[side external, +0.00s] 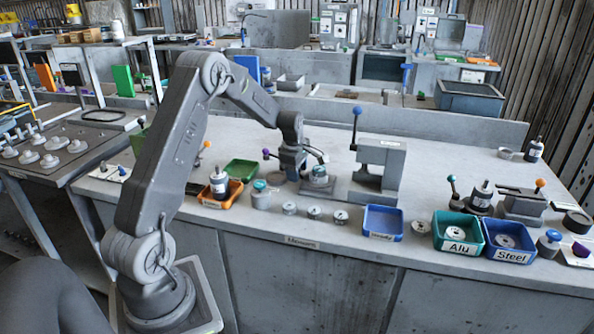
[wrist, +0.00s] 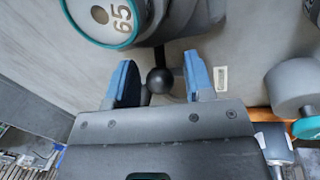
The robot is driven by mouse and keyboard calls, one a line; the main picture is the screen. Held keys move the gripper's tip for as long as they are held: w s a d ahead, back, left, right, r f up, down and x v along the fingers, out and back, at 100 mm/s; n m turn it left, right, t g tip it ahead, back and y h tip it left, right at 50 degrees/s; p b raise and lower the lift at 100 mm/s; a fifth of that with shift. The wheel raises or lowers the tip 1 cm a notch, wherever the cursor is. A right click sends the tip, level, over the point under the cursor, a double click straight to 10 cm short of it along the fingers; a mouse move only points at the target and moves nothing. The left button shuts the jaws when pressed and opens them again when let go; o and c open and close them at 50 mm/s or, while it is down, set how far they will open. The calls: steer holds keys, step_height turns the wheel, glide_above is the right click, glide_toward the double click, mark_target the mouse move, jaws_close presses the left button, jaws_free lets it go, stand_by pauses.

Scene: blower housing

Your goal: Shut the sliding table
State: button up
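My gripper (wrist: 160,62) is open in the wrist view. Its two blue-tipped fingers stand either side of a black ball knob (wrist: 160,81), with a gap on both sides. In the side external view my gripper (side external: 312,156) is low over the bench, beside this cylinder (side external: 319,177). The cylinder appears to stand on the flat sliding table (side external: 342,186), left of the grey press frame (side external: 380,168). The knob is too small to make out there.
A blue-knobbed lever (side external: 356,128) stands up by the press. A purple-knobbed handle (side external: 266,154) is left of my gripper. A green tray (side external: 241,169), an orange tray (side external: 220,196), several metal parts and a blue tray (side external: 383,222) line the bench in front. Bench behind the press is clear.

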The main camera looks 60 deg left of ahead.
mark_target(326, 179)
jaws_close()
steer(key=w+d, duration=0.6)
steer(key=shift+w+d, duration=0.2)
stand_by(0.3)
steer(key=shift+o, duration=0.6)
jaws_free()
steer(key=shift+r, duration=0.1)
step_height(326, 179, up, 13)
steer(key=s+d, duration=0.1)
steer(key=s, duration=0.1)
steer(key=shift+s+d+r, duration=0.15)
steer(key=shift+d+r, duration=0.05)
steer(key=shift+c, duration=0.2)
